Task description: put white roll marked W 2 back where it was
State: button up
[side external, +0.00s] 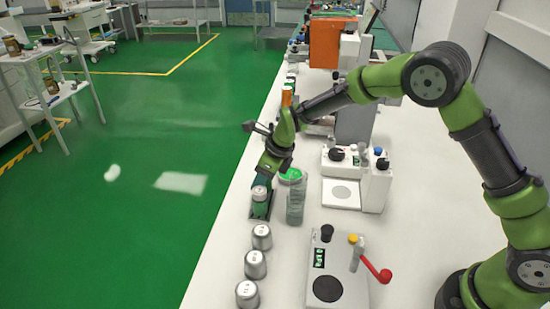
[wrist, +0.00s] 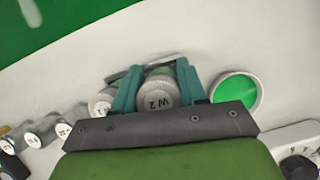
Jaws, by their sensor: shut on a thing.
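The white roll marked W 2 (wrist: 157,93) is between the two teal fingers of my gripper (wrist: 158,86) in the wrist view, its labelled end facing the camera. A similar pale roll (wrist: 101,102) is just left of the left finger. A pale-topped cylinder (side external: 260,193) shows below my gripper in the side view; I cannot tell which roll it is. The lower part of the held roll is hidden, so its contact with the holder is unclear.
A clear cylinder with a green top (side external: 295,203) stands close to the right of the holder; its green top (wrist: 235,89) also shows in the wrist view. Several metal cups (side external: 262,237) line the bench edge nearer the camera. White devices (side external: 340,193) stand to the right.

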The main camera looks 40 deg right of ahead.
jog(key=shift+f, duration=0.9)
jog(key=shift+f, duration=0.1)
jog(key=o, duration=0.8)
jog(key=shift+c, duration=0.2)
